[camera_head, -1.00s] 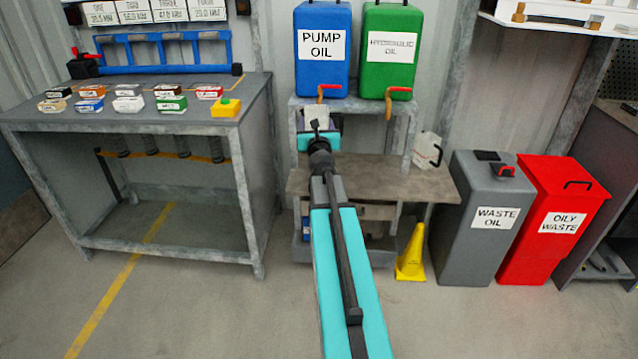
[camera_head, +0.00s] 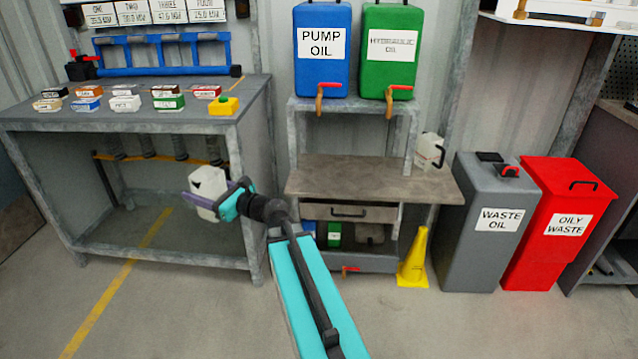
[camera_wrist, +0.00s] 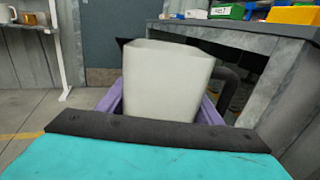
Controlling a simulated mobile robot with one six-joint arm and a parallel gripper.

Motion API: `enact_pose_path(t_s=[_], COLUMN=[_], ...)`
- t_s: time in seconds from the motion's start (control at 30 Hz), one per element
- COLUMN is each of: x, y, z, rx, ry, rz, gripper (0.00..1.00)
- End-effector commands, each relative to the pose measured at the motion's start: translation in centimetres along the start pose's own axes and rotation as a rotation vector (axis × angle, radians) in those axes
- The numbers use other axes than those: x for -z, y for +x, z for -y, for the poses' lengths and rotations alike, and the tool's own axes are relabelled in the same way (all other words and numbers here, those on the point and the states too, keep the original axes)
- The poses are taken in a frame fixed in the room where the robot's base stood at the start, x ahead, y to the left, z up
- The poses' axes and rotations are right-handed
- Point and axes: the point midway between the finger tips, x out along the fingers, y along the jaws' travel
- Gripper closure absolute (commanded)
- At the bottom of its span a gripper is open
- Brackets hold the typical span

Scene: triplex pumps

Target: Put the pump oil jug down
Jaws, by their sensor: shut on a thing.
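A white jug (camera_head: 207,186) is held in my gripper (camera_head: 212,203), in front of the open lower part of the left workbench in the head view. In the wrist view the pale jug (camera_wrist: 166,82) stands between the purple fingers of my gripper (camera_wrist: 163,105), its top toward the camera. The jug looks slightly tilted in the head view. No label shows on it. A second white jug (camera_head: 430,150) stands on the right of the low bench, under the oil tanks.
The left workbench (camera_head: 150,122) carries several small boxes. The low bench (camera_head: 365,178) has a clear top at its left and middle. The blue pump oil tank (camera_head: 323,75) and green hydraulic oil tank (camera_head: 388,75) stand above it. A yellow cone (camera_head: 413,258) and waste oil bin (camera_head: 482,245) stand right.

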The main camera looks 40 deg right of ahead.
Motion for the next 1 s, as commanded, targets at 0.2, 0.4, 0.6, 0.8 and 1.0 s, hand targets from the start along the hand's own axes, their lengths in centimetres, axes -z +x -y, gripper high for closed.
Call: enact_pose_path(t_s=[0.2,0.4,0.6,0.8,1.0], x=[1.1,1.4,1.4,1.4,1.4], y=[-0.8,-2.5,-3.8,-4.1,-4.1], z=[-7.7,-12.8,-15.4,-15.9,-15.9], rx=[-0.238,-0.425,-0.531,-0.554,-0.553], ry=[0.006,0.010,0.013,0.013,0.013], rz=[-0.001,-0.002,-0.003,-0.003,-0.003], gripper=[0.66,0.66,0.66,0.66,0.66])
